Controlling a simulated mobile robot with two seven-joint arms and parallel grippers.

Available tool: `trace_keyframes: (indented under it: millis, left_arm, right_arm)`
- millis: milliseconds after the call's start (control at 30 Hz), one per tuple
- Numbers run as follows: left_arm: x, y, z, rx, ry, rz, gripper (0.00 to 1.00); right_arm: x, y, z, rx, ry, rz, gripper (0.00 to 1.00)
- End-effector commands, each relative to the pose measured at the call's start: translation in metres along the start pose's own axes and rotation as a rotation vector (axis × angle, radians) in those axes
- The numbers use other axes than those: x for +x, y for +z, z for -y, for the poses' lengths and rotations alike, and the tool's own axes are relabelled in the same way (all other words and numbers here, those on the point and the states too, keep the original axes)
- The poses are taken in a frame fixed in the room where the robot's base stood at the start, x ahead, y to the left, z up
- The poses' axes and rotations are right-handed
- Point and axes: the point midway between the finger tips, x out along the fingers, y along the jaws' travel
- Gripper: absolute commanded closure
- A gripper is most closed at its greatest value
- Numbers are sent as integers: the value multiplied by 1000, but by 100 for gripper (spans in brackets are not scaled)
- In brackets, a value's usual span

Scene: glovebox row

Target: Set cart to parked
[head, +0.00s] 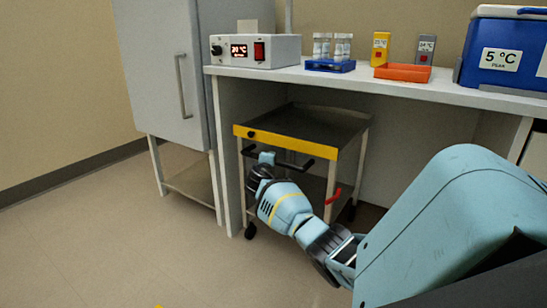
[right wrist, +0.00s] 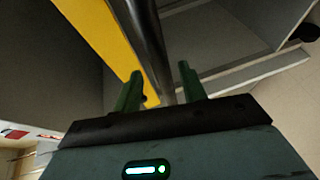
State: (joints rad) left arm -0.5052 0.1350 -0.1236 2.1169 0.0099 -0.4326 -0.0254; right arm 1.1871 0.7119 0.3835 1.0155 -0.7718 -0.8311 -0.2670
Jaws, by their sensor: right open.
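The cart (head: 318,115) stands under the bench, with a dark top tray and a yellow front edge (head: 285,142). A black handle bar (head: 292,158) runs below that edge. A red lever (head: 334,196) sticks out low at the cart's right front. My right gripper (head: 266,158) is at the left part of the handle. In the right wrist view its green fingers (right wrist: 160,78) are open, with the dark handle bar (right wrist: 150,40) passing between them. Whether they touch it I cannot tell. My left gripper is not in view.
The bench (head: 345,80) above holds a control box (head: 255,50), a blue vial rack (head: 330,65), an orange tray (head: 403,73) and a blue cooler (head: 500,50). A grey cabinet (head: 160,70) stands left of the cart.

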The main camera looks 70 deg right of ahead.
Motion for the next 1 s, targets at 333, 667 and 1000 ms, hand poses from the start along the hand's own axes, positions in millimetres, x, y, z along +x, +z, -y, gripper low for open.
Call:
trace_keyframes:
  millis: [333,667,1000]
  left_arm:
    - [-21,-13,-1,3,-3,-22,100]
    - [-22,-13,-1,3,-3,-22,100]
    - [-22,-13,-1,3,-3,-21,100]
  right_arm:
    - [-40,0,-2,2,0,0,59]
    - [-43,1,0,1,1,1,59]
    - [-43,1,-1,2,1,1,59]
